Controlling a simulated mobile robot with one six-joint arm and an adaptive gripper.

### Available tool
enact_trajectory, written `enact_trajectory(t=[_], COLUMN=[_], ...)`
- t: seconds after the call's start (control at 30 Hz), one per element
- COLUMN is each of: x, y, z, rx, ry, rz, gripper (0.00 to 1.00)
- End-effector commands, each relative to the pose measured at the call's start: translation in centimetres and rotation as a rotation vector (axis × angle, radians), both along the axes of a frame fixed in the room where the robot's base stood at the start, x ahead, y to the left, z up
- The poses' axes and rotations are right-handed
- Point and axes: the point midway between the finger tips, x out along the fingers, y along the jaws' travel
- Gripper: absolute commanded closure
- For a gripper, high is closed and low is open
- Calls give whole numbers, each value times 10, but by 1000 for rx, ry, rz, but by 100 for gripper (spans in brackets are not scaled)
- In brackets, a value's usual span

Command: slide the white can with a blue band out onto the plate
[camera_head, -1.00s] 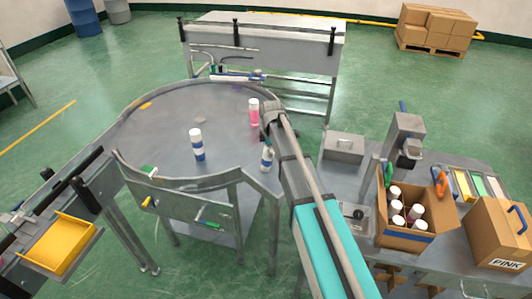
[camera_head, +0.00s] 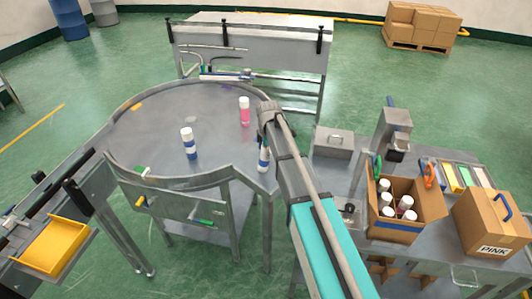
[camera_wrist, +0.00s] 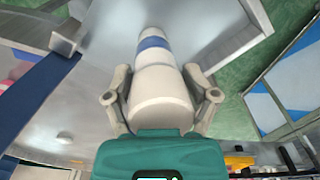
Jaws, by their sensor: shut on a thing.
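The white can with a blue band (camera_head: 263,160) stands at the near right edge of the round metal table (camera_head: 150,130), partly hidden by my arm. In the wrist view the same can (camera_wrist: 153,44) lies between both fingers, its white top nearest the camera. My gripper (camera_wrist: 160,98) is shut on it, one finger at each side. The narrow metal plate (camera_head: 258,183) is at the table's near right corner, at the can's foot. I cannot tell how much of the can's base rests on it.
A second blue-banded white can (camera_head: 189,146) and a pink can (camera_head: 244,112) stand on the round table. To the right are a cardboard box (camera_head: 400,225) holding several cans, a grey box (camera_head: 333,142) and a PINK carton (camera_head: 490,222). A metal rim borders the round table.

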Motion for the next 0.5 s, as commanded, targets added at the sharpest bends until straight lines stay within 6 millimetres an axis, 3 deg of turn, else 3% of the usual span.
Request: enact_trajectory(t=[0.5], x=[-6], y=[-12], z=[-1], rx=[-2], ry=[3], rz=[1], gripper=[85])
